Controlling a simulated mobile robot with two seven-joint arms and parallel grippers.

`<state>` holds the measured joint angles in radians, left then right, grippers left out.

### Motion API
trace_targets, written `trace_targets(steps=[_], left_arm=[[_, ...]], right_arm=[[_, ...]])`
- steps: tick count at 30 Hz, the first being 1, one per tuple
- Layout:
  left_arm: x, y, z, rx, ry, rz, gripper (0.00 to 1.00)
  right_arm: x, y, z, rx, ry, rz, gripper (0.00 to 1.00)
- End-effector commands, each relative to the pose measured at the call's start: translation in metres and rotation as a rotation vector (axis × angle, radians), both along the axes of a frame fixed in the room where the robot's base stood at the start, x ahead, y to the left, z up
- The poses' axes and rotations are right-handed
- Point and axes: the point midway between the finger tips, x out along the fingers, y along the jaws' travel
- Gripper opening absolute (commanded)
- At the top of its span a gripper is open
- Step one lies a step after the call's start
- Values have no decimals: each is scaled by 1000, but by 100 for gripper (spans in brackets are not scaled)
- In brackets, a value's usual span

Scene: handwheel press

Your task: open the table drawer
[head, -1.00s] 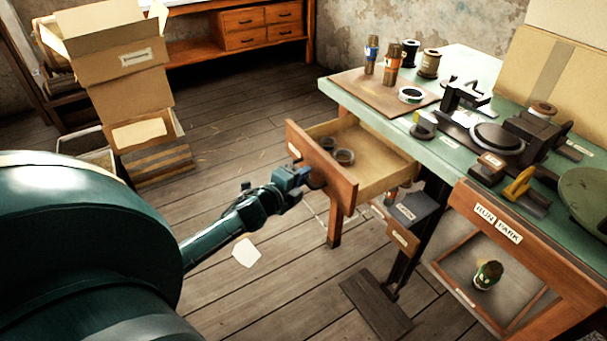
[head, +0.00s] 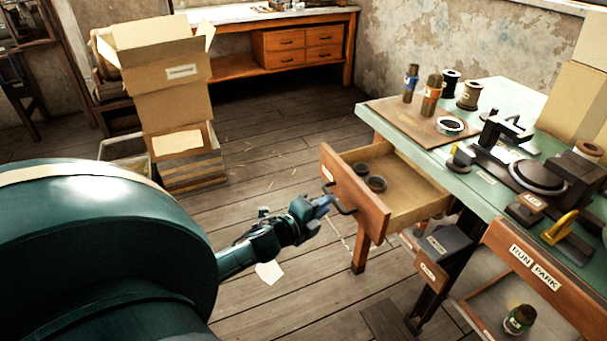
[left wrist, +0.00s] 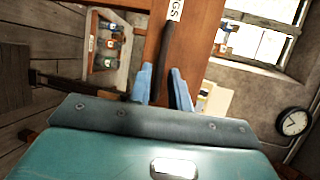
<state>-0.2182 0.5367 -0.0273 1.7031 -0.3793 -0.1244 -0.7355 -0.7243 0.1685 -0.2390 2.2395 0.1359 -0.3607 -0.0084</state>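The table drawer (head: 355,195) has an orange-brown wooden front and stands pulled out from the green-topped table (head: 480,165). Its inside shows, with two small dark round cups (head: 370,177) in it. A dark bar handle (head: 341,200) is on the drawer front. My left gripper (head: 322,204) is at the handle, with its blue fingertips just in front of it. In the left wrist view the two blue fingers (left wrist: 161,72) stand apart, with the dark handle (left wrist: 165,50) between them and gaps beside it. My right gripper is not in view.
Cardboard boxes (head: 165,75) are stacked at the left back. The press (head: 540,175), bottles and spools stand on the table. Floor left of the drawer is mostly clear.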

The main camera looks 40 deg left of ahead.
Motion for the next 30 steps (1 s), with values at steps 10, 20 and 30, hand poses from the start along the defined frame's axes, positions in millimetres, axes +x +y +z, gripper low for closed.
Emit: trace_targets(steps=[10, 20, 30], left_arm=[[-68, -1, 13, -3, 2, 1, 19], [-86, -1, 17, -1, -1, -1, 19], [-85, -1, 17, -1, -1, -1, 19]], right_arm=[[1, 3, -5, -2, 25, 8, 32], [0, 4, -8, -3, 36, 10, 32], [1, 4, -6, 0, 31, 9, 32]])
